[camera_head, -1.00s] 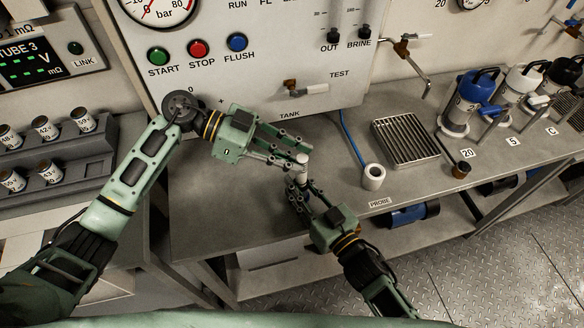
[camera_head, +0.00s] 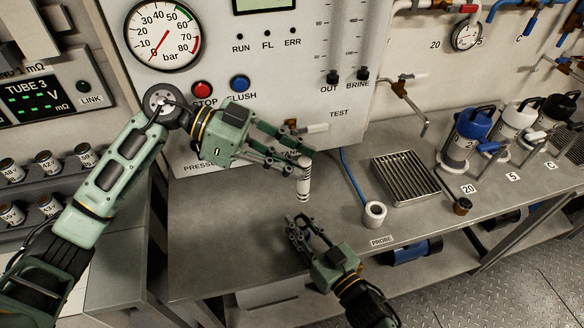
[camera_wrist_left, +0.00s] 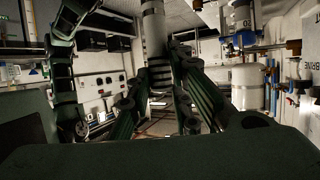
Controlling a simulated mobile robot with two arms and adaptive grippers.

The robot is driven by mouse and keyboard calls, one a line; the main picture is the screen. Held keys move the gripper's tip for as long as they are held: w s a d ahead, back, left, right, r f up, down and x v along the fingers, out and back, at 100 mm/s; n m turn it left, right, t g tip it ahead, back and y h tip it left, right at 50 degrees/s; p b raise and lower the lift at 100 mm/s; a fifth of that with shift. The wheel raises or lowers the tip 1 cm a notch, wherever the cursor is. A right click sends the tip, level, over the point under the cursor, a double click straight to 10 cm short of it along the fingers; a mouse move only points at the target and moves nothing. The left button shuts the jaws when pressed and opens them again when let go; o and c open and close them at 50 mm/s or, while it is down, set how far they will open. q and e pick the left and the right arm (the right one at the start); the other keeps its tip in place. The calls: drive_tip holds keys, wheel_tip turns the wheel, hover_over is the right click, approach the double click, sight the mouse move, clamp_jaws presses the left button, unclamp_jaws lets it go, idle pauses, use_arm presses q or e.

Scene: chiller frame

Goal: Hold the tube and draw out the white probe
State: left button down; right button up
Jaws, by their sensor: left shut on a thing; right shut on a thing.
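A pale upright tube (camera_head: 304,178) with dark bands stands out below my left gripper (camera_head: 300,166). My left gripper is shut on its upper part. In the left wrist view the tube (camera_wrist_left: 154,35) hangs between the fingers, with a banded end. My right gripper (camera_head: 306,226) is lower and nearer, apart from the tube. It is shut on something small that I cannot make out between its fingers. I cannot tell a separate white probe from the tube. A white ring-shaped holder (camera_head: 375,213) stands on the bench beside the PROBE label (camera_head: 381,240).
Blue, white and black canisters (camera_head: 472,137) stand at the right. The panel (camera_head: 262,60) rises behind. The bench front (camera_head: 220,250) is clear.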

drive_tip(key=o, duration=1.2)
drive_tip(key=v, duration=1.2)
drive_tip(key=shift+s, duration=0.1)
